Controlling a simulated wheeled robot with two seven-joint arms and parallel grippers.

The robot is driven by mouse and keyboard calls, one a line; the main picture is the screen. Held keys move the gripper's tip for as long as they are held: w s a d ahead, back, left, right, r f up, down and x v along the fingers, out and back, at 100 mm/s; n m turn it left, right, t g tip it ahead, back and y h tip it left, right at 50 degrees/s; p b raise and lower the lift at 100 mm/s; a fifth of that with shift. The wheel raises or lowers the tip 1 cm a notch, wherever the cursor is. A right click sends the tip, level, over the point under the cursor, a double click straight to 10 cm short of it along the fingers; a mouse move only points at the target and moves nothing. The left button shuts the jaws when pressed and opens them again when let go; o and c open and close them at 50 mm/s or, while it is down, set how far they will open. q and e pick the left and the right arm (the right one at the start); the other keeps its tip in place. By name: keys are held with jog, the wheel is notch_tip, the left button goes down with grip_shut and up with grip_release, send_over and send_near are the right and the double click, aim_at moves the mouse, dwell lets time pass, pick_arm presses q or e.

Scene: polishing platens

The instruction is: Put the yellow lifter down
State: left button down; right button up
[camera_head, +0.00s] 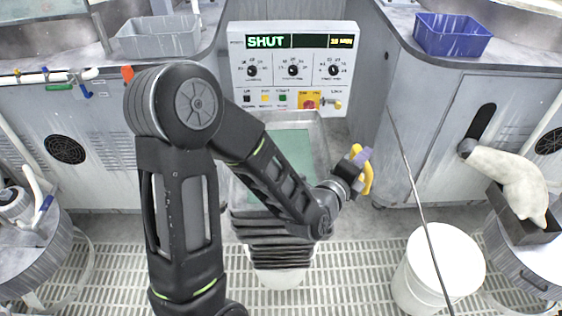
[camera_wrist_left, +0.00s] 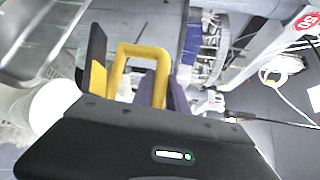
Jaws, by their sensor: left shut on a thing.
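The yellow lifter (camera_head: 365,175) is a looped yellow handle at the end of my left arm in the head view. My left gripper (camera_head: 356,166) is shut on it and holds it in the air, right of the control panel's lower edge. In the left wrist view the yellow lifter (camera_wrist_left: 140,54) shows as an upright loop between the fingers of my left gripper (camera_wrist_left: 128,88). A purple piece sits at its right side. The lifter's lower part is hidden by the gripper body. My right gripper is in neither view.
A control panel (camera_head: 292,88) reading SHUT stands behind a tray with a green surface (camera_head: 296,150). A blue bin (camera_head: 452,36) is at back right, a grey bin (camera_head: 160,38) at back left. A white bucket (camera_head: 438,262) stands on the grated floor (camera_head: 355,285) at right.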

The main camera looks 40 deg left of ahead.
pick_arm(q)
jog(key=d, duration=0.1)
jog(key=d+f+h+b, duration=0.1)
jog(key=d, duration=0.1)
jog(key=shift+w+d+m, duration=0.15)
jog(key=shift+w+m, duration=0.05)
jog(key=shift+m, duration=0.2)
jog(key=w+a+r+n+g+y+b, duration=0.1)
jog(key=w+a+n+g+y+b, duration=0.1)
jog(key=w+a+n+y, duration=0.45)
jog(key=w+a+r+n+g+y+b, duration=0.1)
jog(key=w+a+n+y+b, duration=0.15)
jog(key=a+y, duration=0.45)
jog(key=s+a+r+n+g+y, duration=0.2)
jog(key=s+a+n+g, duration=0.2)
jog(key=a+n+g, duration=0.1)
jog(key=s+a+r+n+g+y, duration=0.2)
jog(key=s+a+n+g, duration=0.2)
jog(key=a+g, duration=0.4)
jog(key=shift+s+a+n, duration=0.4)
jog(key=shift+s+a, duration=0.05)
jog(key=shift+a, duration=0.2)
jog(key=shift+r, duration=0.1)
